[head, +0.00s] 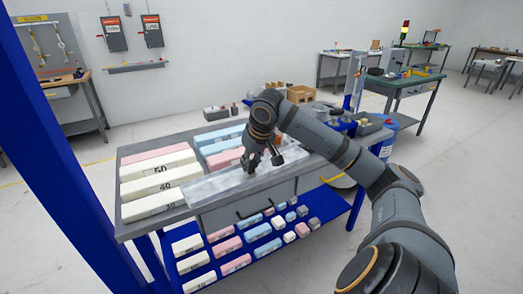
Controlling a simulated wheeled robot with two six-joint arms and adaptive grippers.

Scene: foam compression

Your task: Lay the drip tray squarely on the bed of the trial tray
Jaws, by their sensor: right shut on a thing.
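The drip tray (213,186) looks like a long, shallow, mottled silver-grey tray, lying lengthwise along the near edge of the bench. The trial tray (275,201) seems to be the grey body with a black handle just under and in front of it; its bed is mostly hidden. My right gripper (262,162) points down over the middle of the drip tray and is shut on it, though the fingertips are small and the contact is hard to see. I cannot tell whether the drip tray rests on the bed or hangs just above it. My left gripper is not in view.
Long white, pink and blue foam blocks (160,186) lie close on the left and far side of the bench (127,151). Small foam pieces fill the blue lower shelf (328,208). A blue post (58,140) stands at left. A press-like stand (355,80) is at the right end.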

